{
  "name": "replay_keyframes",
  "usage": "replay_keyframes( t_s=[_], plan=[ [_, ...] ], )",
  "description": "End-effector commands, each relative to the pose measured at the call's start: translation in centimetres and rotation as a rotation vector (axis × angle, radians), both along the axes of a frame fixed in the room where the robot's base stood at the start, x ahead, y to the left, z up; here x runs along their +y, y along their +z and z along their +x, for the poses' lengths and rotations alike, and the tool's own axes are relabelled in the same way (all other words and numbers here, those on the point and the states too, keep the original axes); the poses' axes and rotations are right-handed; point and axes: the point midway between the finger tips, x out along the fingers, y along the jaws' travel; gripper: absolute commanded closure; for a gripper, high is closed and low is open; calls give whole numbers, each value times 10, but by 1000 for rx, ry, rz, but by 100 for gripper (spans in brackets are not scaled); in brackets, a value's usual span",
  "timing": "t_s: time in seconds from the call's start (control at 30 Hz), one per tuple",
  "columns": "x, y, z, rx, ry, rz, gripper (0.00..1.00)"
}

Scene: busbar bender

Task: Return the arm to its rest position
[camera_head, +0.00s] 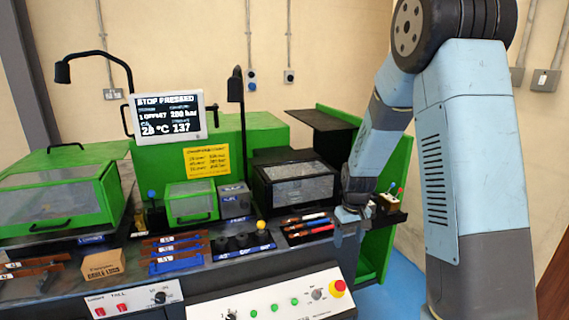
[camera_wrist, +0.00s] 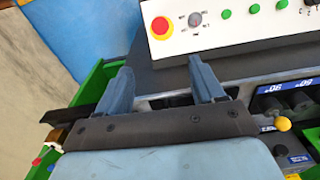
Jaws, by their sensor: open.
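My gripper (camera_wrist: 160,88) is open and empty in the wrist view, its two blue-grey fingers apart with nothing between them. In the head view my gripper (camera_head: 350,228) hangs low at the right end of the machine, in front of the green side cabinet. My arm (camera_head: 385,125) reaches down to it from the upper right, bent at the elbow. The fingertips are small in the head view.
A control panel (camera_head: 275,296) with a red emergency button (camera_head: 337,288) lies at the front. A yellow ball knob (camera_head: 261,226), a dark windowed box (camera_head: 296,180) and a screen reading "STOP PRESSED" (camera_head: 168,116) stand left of my gripper. Blue floor (camera_head: 395,285) is clear at right.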

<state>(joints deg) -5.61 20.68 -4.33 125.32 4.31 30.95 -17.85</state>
Motion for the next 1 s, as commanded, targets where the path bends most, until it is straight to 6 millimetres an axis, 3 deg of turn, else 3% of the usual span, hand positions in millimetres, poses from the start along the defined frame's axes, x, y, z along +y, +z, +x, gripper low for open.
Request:
replay_keyframes(
  t_s=[0.1,0.4,0.7,1.0],
  plan=[
    [-1,38,-12,-39,-20,9,32],
    [-5,117,-52,-120,-71,27,32],
    [-9,181,-104,-202,-122,41,32],
    [-14,229,-164,-284,-173,52,32]
  ],
)
